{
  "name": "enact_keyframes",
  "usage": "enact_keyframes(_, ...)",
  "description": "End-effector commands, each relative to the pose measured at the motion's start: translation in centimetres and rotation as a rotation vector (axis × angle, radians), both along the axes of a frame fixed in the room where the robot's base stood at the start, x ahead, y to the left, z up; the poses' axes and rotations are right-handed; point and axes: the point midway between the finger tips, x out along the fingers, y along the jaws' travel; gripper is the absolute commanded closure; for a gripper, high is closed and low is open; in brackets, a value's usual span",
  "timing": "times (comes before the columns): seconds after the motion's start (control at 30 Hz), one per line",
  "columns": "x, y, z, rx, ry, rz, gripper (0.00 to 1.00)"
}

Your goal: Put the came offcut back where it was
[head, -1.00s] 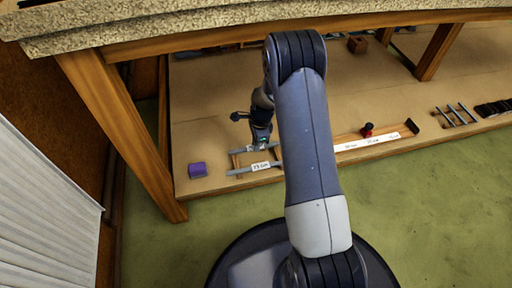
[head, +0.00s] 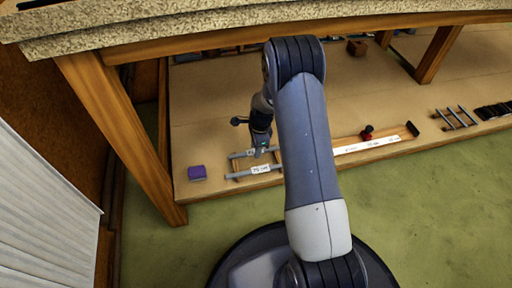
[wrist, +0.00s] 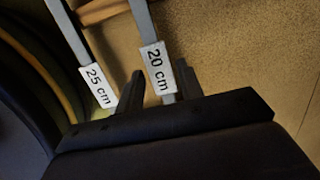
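Two grey came strips lie side by side across wooden rails at the shelf's front left. The rear one is the 20 cm strip (head: 237,156), whose label (wrist: 157,68) reads clearly in the wrist view. The front one is the 25 cm strip (head: 236,176), also labelled in the wrist view (wrist: 98,83). My gripper (head: 260,151) is low over the 20 cm strip. In the wrist view my gripper (wrist: 160,72) has its fingers apart, one on either side of that strip. The left finger stands clear of it; contact at the right finger cannot be told.
A purple block (head: 197,173) sits left of the strips. Right of them are a white measuring strip (head: 366,147), a red-and-black knob (head: 367,132) and several dark rods (head: 455,117). A table edge (head: 250,27) overhangs the shelf, with a wooden leg (head: 120,135) at left.

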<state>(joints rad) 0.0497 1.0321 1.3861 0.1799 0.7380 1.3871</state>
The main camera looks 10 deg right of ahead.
Motion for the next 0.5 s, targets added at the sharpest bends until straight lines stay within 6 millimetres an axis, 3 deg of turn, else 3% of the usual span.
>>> enact_keyframes(0.5, 0.0, -0.9, 7.3, 0.0, -0.001, -0.001, 0.64)
